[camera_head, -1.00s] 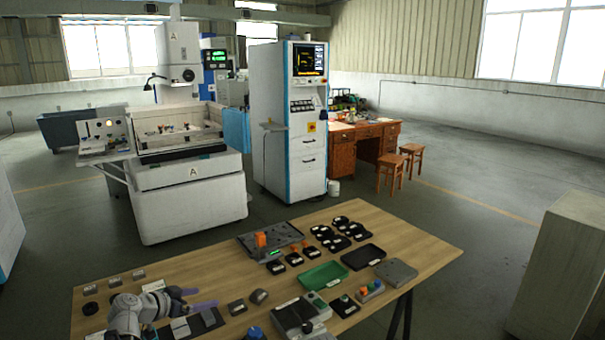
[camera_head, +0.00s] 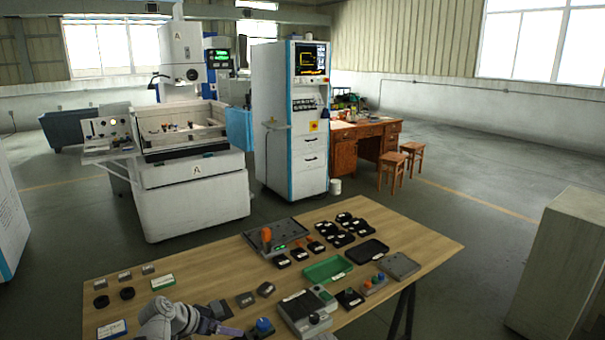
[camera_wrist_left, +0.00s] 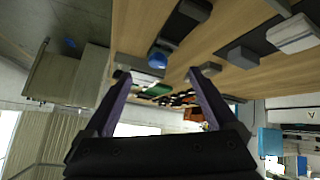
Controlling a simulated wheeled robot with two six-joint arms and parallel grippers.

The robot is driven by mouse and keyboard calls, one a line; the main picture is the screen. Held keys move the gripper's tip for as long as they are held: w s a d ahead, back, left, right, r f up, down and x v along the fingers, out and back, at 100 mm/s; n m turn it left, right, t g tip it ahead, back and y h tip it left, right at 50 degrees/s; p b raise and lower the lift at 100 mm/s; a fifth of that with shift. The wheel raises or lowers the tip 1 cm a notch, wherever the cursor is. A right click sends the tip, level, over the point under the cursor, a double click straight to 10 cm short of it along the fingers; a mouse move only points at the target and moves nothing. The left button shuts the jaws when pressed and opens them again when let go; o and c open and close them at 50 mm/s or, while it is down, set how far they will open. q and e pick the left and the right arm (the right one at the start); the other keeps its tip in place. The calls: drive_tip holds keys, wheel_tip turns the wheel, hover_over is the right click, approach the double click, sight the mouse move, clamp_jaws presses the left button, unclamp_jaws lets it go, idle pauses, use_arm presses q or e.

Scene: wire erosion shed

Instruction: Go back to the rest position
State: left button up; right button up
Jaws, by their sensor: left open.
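My left gripper (camera_head: 226,328) is at the bottom of the head view, low in the picture over the near left part of the wooden table (camera_head: 205,275). In the left wrist view its two purple fingers (camera_wrist_left: 165,76) stand apart with nothing held between them. A blue knob (camera_head: 264,325) is just right of the gripper in the head view. The knob also shows near the fingers in the left wrist view (camera_wrist_left: 158,57). My right gripper is in neither view.
The table holds a green tray (camera_head: 327,269), a black tray (camera_head: 367,252), a grey control box (camera_head: 303,312) and several small black parts. A grey fixture tray (camera_head: 290,230) with an orange piece lies at the back. A white machine (camera_head: 195,195) and cabinet (camera_head: 262,120) stand beyond open floor.

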use_arm(q)
drive_tip(key=s+d+f+g, duration=0.1)
drive_tip(key=s, duration=0.1)
drive_tip(key=s+d+f+n+g+y, duration=0.1)
drive_tip(key=s, duration=0.1)
drive_tip(key=s+d+f+g+y, duration=0.1)
drive_tip(key=s+d, duration=0.1)
drive_tip(key=shift+s+f+n, duration=0.3)
drive_tip(key=shift+f+n, duration=0.1)
drive_tip(key=s+f+n+g+y, duration=0.2)
drive_tip(key=s+n+y, duration=0.15)
drive_tip(key=s, duration=0.45)
drive_tip(key=s+d+f+m+g+y+b, duration=0.15)
drive_tip(key=s+d+f+m+b, duration=0.3)
drive_tip(key=d+f+b, duration=0.65)
wheel_tip(320, 180, up, 16)
drive_tip(key=p, duration=1.5)
drive_tip(key=shift+s+n+p, duration=0.3)
drive_tip(key=shift+s+p, duration=0.05)
drive_tip(key=shift+s, duration=0.05)
drive_tip(key=shift+o, duration=0.4)
drive_tip(key=shift+d+f, duration=0.15)
